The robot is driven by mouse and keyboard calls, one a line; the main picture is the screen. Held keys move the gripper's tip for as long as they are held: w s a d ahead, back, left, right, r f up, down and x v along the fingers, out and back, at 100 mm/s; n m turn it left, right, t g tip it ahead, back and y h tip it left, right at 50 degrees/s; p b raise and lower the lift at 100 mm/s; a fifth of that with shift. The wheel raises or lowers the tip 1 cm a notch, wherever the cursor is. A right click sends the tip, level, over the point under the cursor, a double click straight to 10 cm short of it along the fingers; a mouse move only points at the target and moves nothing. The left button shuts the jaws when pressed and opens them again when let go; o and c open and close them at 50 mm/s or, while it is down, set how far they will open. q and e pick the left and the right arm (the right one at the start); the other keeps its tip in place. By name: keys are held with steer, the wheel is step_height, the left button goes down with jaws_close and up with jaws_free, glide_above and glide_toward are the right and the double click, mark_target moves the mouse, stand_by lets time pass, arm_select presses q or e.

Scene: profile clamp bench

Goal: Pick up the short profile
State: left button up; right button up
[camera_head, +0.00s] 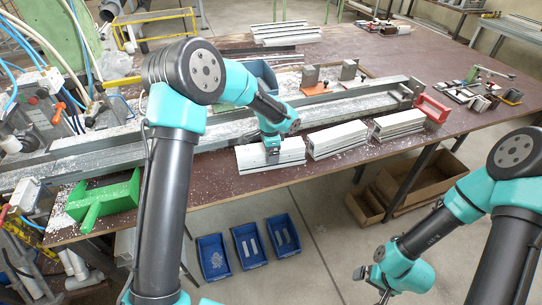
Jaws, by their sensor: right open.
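Several pale, ribbed profile pieces lie along the front edge of the bench: a left one (291,152), a middle one (337,140) and a right one (398,124). I cannot tell which the task calls the short profile. My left gripper (272,154) points down at the left piece, over its middle. Its fingers are small and dark, and whether they grip is not clear. My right gripper (380,287) is open and empty, low in front of the bench over the floor, far from the profiles.
A green block (105,201) sits at the front left. Blue bins (249,246) stand on the floor; cardboard boxes (405,190) lie beneath the bench. The bench's right side is mostly clear.

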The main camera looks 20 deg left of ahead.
stand_by(0.3)
arm_select(q)
steer(key=c, duration=1.1)
steer(key=shift+r, duration=0.1)
steer(key=shift+c, duration=0.2)
steer(key=shift+r, duration=1.3)
steer(key=s+d+r, duration=0.1)
steer(key=s+d, duration=0.1)
steer(key=s, duration=0.5)
steer(key=s+d+r, duration=0.1)
steer(key=s+d, duration=0.1)
steer(key=s, duration=0.6)
steer(key=shift+s+d+r, duration=0.15)
steer(key=shift+d, duration=0.15)
steer(key=w+a+r+n, duration=0.1)
steer(key=w+a+n, duration=0.4)
steer(key=w+n, duration=0.3)
steer(key=shift+w+a+r+n, duration=0.2)
steer(key=shift+w+a+n, duration=0.2)
steer(key=shift+w, duration=0.4)
